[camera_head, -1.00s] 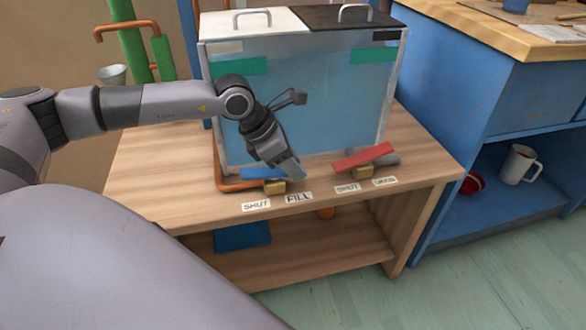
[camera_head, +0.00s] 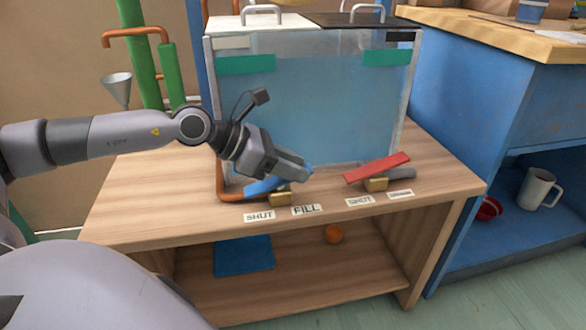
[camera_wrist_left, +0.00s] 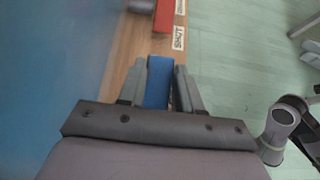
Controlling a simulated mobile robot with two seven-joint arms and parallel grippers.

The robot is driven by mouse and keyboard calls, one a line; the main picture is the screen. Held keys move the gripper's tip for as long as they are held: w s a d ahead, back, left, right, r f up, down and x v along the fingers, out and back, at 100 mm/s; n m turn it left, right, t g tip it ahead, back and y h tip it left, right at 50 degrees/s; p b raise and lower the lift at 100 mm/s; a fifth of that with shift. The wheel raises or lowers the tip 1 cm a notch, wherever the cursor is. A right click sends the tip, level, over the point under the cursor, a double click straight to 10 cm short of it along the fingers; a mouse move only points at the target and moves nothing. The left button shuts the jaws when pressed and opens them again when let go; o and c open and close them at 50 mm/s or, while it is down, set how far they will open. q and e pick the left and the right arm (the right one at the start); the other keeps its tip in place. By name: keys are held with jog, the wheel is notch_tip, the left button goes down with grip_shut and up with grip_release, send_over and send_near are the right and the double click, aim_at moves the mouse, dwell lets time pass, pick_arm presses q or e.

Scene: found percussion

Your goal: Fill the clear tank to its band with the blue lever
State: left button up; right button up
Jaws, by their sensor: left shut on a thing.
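The clear tank (camera_head: 310,115) stands on the wooden bench and holds pale blue water. Green bands mark its upper left (camera_head: 247,64) and upper right (camera_head: 387,57); the water surface looks close to their height, but its exact line is hard to tell. The blue lever (camera_head: 262,187) sits on a brass valve (camera_head: 281,199) at the tank's front left, tilted up to the right. My left gripper (camera_head: 300,173) is shut on it and hides part of it. In the left wrist view, the blue lever (camera_wrist_left: 158,82) lies between the fingers. My right gripper is not in view.
A red lever (camera_head: 377,168) on another brass valve is right of the blue one. SHUT and FILL labels (camera_head: 306,209) lie in front. A blue cabinet (camera_head: 480,130) stands at right.

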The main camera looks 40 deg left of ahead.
aim_at(266, 183)
pick_arm(q)
jog(key=shift+r, duration=0.1)
jog(key=o, duration=1.1)
jog(key=shift+c, duration=0.2)
jog(key=shift+s+a+r, duration=0.25)
jog(key=shift+s+a, duration=0.1)
jog(key=p+v, duration=0.1)
jog(key=v, duration=0.3)
jog(key=shift+s+a+r, duration=0.2)
jog(key=shift+s, duration=0.1)
jog(key=shift+s+a+r, duration=0.3)
jog(key=shift+s+r, duration=0.05)
jog(key=shift+s, duration=0.05)
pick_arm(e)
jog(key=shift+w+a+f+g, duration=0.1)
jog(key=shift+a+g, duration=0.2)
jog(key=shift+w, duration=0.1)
